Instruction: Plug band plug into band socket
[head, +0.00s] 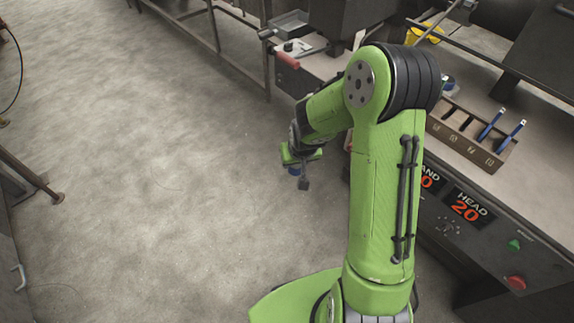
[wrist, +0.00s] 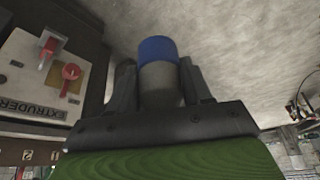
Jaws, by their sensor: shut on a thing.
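My gripper (wrist: 156,66) is shut on a grey cylindrical plug with a blue end, which I take to be the band plug (wrist: 160,50). In the wrist view the plug stands between the two dark fingers, its blue end pointing away over the floor. The plug is apart from any socket. I cannot make out the band socket in either view; my arm covers part of the machine front in the head view.
The machine front (head: 440,225) at the right has a HEAD 20 display (head: 467,206). A slotted rack (head: 470,135) holds blue pen-like items. The wrist view shows a panel marked EXTRUDER (wrist: 38,85) with a red switch (wrist: 70,73). The floor (head: 140,170) at the left is clear.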

